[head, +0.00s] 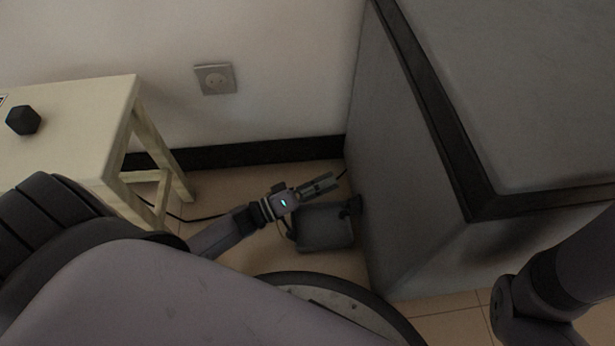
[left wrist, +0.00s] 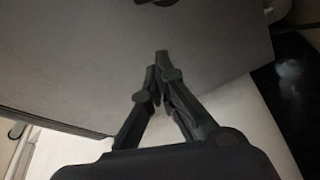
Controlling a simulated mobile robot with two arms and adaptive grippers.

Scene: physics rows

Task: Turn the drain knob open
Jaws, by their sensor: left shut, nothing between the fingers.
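A small dark knob-like part (head: 354,205) shows at the right end of a grey box (head: 325,230) low by the floor, against the side of a large grey cabinet (head: 385,130). I cannot tell whether it is the drain knob or how it is turned. My left gripper (head: 333,181) is shut and empty, just above and left of that part, with no clear contact. In the left wrist view the shut fingertips (left wrist: 160,60) point at a grey surface (left wrist: 80,50). A dark round part (left wrist: 160,2) is cut off at that view's top edge. My right gripper is out of view.
A cream stool (head: 75,100) with a black faceted object (head: 22,120) stands at the left. A wall socket (head: 215,79) is on the back wall. A dark cable (head: 190,217) runs along the floor. The cabinet blocks the right side.

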